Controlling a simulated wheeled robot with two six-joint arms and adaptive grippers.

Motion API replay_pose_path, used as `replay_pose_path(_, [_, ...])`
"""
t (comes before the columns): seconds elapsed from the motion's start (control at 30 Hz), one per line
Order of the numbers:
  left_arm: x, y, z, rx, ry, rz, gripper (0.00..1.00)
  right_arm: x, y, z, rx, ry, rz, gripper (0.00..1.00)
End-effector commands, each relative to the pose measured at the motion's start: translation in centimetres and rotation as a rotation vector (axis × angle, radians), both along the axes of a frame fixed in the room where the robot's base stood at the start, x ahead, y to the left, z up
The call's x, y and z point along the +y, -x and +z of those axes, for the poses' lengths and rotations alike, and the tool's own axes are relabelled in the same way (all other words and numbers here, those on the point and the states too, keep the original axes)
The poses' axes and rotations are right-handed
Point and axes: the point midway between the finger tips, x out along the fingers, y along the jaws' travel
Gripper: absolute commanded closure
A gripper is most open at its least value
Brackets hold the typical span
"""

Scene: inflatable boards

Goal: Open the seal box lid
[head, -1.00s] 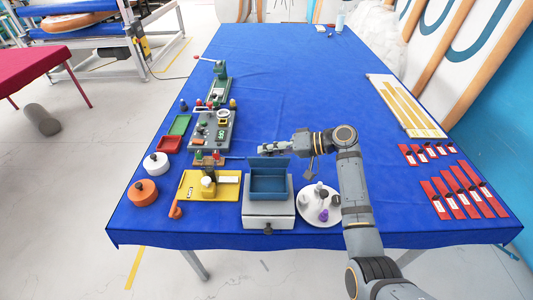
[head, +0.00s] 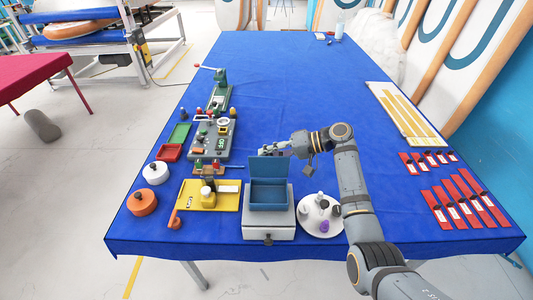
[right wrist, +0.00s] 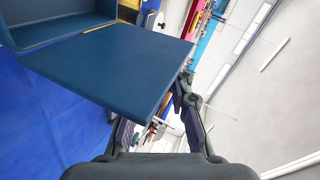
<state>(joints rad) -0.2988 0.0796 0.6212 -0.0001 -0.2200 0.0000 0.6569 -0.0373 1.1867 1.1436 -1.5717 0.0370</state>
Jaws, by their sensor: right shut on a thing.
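The seal box (head: 269,207) is a small blue open-topped box on a white and grey base at the table's front. Its blue lid (head: 268,170) stands raised along the far side, and the inside of the box shows. In the right wrist view the lid (right wrist: 115,62) fills the upper middle, with the box (right wrist: 60,22) at upper left. My right gripper (head: 272,150) is at the lid's upper edge, shut on it, with fingers around the edge in the wrist view (right wrist: 160,120). The lid hides part of the fingers. My left gripper is not in view.
A white round tray (head: 334,222) with several small pieces stands right of the box. A yellow tray (head: 228,192) is to its left. A grey panel device (head: 212,140) stands farther back left. Red strips (head: 440,205) lie at the right. The table's far middle is clear.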

Motion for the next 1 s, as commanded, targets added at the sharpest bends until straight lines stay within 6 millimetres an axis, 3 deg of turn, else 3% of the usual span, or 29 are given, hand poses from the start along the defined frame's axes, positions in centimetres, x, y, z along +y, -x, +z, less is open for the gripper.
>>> replay_pose_path(0.17, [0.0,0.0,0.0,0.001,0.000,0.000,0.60,-0.2,-0.2,0.4,-0.010,0.001,-0.006,1.00])
replay_pose_path(0.2, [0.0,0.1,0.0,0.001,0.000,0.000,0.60,-0.2,-0.2,0.4,-0.010,0.001,-0.006,0.77])
replay_pose_path(0.33, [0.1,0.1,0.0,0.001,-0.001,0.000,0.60,-0.1,-0.2,0.3,-0.007,0.000,-0.005,0.59])
replay_pose_path(0.7, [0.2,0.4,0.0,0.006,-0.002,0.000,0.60,-0.6,0.0,0.3,-0.003,0.001,-0.002,0.59])
replay_pose_path(1.0, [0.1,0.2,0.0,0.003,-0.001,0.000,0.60,-6.8,0.5,2.7,-0.005,0.004,-0.005,0.59])
